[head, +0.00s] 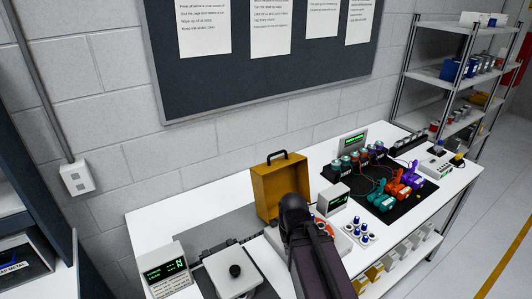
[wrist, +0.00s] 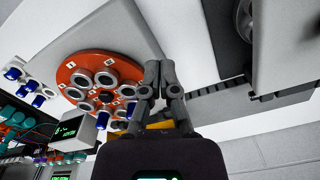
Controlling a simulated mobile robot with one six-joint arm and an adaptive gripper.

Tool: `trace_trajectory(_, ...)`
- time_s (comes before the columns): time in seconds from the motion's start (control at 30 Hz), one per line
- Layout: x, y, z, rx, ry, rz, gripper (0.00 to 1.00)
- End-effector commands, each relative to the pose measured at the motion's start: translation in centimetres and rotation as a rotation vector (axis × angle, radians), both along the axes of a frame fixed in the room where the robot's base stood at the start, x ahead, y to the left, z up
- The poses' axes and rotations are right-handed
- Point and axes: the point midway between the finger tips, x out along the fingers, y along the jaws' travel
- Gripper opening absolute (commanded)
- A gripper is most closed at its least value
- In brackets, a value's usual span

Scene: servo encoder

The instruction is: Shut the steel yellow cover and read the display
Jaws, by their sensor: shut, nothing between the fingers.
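The yellow cover (head: 266,190), box-like with a black handle on top, stands upright on the white bench behind my arm in the head view. Its lower right part is hidden by my arm. A yellow strip, probably the cover, shows behind my fingers in the wrist view (wrist: 160,126). An orange-red disc (wrist: 112,62) with several steel cups lies beside my fingertips, uncovered. A small display (head: 333,199) with green characters stands right of the cover; its text is too small to read. My gripper (wrist: 158,72) is shut and empty; the head view hides its fingertips.
Blue-topped pegs in a white block (head: 360,234) stand right of my arm. Farther right is a black mat (head: 412,199) with coloured clamps and wires. Another display (head: 165,268) and a grey box with a black knob (head: 233,279) stand at front left. The bench is clear at back left.

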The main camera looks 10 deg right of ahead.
Motion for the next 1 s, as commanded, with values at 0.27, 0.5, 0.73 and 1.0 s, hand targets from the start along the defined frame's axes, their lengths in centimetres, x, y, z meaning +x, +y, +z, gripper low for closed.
trace_trajectory(0.27, 0.4, 0.0, 0.3, 0.000, -0.001, 0.003, 0.00)
trace_trajectory(0.5, 3.0, 0.1, 2.5, 0.005, -0.010, 0.031, 0.00)
trace_trajectory(0.73, 7.9, 0.7, 6.2, 0.014, -0.027, 0.095, 0.00)
trace_trajectory(1.0, 14.3, 0.9, 10.8, 0.022, -0.053, 0.176, 0.00)
